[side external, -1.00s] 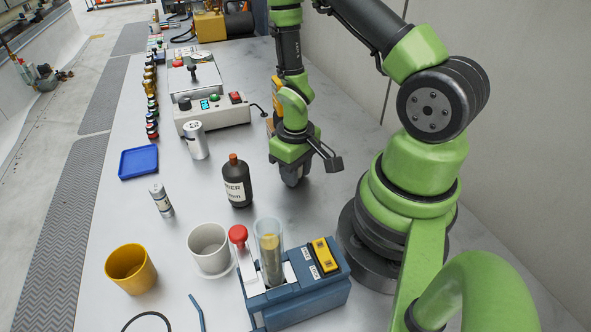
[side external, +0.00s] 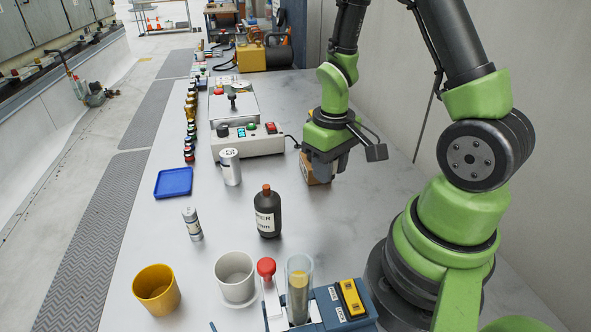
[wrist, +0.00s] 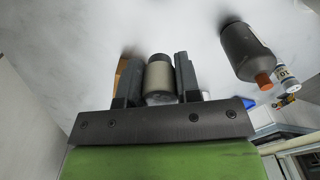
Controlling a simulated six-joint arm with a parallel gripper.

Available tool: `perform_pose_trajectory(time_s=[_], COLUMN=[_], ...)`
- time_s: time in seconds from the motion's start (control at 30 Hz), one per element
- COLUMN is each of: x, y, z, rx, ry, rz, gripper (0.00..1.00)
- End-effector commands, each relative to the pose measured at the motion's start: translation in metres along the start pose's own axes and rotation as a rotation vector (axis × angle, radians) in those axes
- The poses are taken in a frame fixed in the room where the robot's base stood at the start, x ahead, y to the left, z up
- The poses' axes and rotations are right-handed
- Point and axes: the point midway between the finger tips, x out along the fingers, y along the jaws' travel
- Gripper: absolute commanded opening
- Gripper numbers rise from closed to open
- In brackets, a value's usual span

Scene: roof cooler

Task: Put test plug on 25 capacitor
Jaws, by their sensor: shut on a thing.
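My gripper (side external: 326,165) is over the right part of the table in the side view, pointing down. In the wrist view my gripper (wrist: 156,72) is shut on a short cylinder (wrist: 160,78) with a beige side and darker ends. I cannot tell whether it is the test plug; the fingers hide it in the side view. A larger silver capacitor (side external: 230,167) stands upright near the grey control box. A smaller silver capacitor (side external: 192,224) stands nearer the front left. A small labelled can (wrist: 286,76) shows in the wrist view. I cannot read a 25 on either capacitor.
A brown bottle (side external: 267,212) stands between my gripper and the small capacitor. A cardboard box (side external: 312,172) is right behind my gripper. A blue tray (side external: 173,182), yellow cup (side external: 157,290), white cup (side external: 235,276), control box (side external: 250,140) and blue rack (side external: 330,305) surround open table.

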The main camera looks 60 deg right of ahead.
Motion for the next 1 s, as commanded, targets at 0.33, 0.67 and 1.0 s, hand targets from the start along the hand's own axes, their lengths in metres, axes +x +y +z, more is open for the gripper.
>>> perform_pose_trajectory(time_s=[0.33,0.67,1.0], x=[-0.002,-0.014,-0.039], y=[-0.002,-0.016,-0.044], z=[-0.052,-0.144,-0.207], rx=[-0.037,-0.097,-0.105], ry=[0.005,0.004,0.004], rz=[0.000,0.000,0.001], gripper=[0.08,0.08,0.08])
